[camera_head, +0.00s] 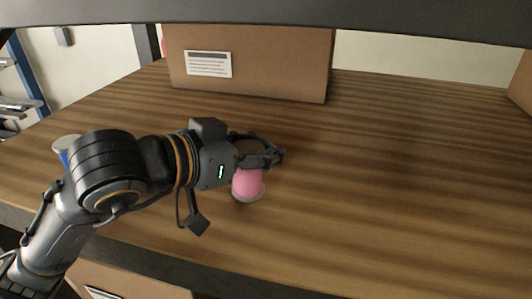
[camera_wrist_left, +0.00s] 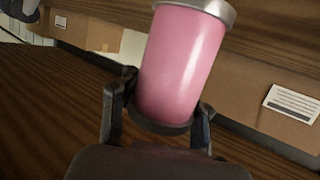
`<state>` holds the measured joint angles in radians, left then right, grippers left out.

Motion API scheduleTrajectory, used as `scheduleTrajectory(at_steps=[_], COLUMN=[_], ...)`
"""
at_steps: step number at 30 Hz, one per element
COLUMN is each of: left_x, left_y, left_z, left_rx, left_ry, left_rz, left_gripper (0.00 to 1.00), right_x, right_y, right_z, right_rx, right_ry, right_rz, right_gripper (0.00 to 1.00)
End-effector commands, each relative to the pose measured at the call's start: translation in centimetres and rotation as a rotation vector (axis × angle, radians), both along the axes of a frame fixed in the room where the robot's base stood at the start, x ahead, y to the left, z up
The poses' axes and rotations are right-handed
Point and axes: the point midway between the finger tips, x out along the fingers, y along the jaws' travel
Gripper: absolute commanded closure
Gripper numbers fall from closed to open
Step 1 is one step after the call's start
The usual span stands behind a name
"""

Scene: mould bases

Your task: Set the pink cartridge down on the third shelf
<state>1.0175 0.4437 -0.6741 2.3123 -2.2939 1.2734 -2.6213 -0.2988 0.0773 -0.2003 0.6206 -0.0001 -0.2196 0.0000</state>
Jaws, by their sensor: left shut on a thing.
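The pink cartridge (camera_head: 248,184) is a pink cylinder with a grey metal end cap, seen in the head view just over the wooden shelf (camera_head: 400,170), near its front. My left gripper (camera_head: 272,157) reaches in from the left and is shut on the cartridge. In the left wrist view the cartridge (camera_wrist_left: 182,65) stands between the two fingers (camera_wrist_left: 157,118), its metal cap at the top of the picture. The gripper hides part of the cartridge in the head view. I cannot tell whether its lower end touches the wood. My right gripper is not in view.
A large cardboard box (camera_head: 250,62) with a white label stands at the back of the shelf. Another box (camera_head: 521,84) shows at the right edge. A white and blue object (camera_head: 66,146) is partly behind my left arm. The wood to the right is clear. A dark beam (camera_head: 300,18) crosses above.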

Motion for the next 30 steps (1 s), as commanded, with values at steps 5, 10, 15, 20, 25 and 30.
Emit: scheduleTrajectory(at_steps=[5, 10, 15, 20, 25, 30], left_x=[-0.1, -0.1, -0.1, -0.1, -0.1, -0.1], left_y=[0.0, 0.0, 0.0, 0.0, 0.0, 0.0], left_z=[-1.5, -2.2, -2.2, -2.5, -2.5, -2.5], left_rx=[-0.003, -0.003, -0.003, -0.002, -0.001, -0.001], left_ry=[0.004, 0.000, -0.002, -0.002, 0.000, 0.000], left_rz=[-0.002, -0.002, -0.001, -0.001, -0.001, -0.001], left_gripper=[1.00, 1.00, 1.00, 1.00, 0.50, 0.31], right_x=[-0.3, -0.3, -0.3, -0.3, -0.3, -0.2], right_y=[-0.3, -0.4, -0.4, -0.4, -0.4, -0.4], right_z=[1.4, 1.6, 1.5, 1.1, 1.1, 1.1], right_rx=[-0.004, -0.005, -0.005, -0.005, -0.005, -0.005], right_ry=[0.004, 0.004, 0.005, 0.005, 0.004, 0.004], right_rz=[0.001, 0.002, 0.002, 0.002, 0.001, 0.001], right_gripper=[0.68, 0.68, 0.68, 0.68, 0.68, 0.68])
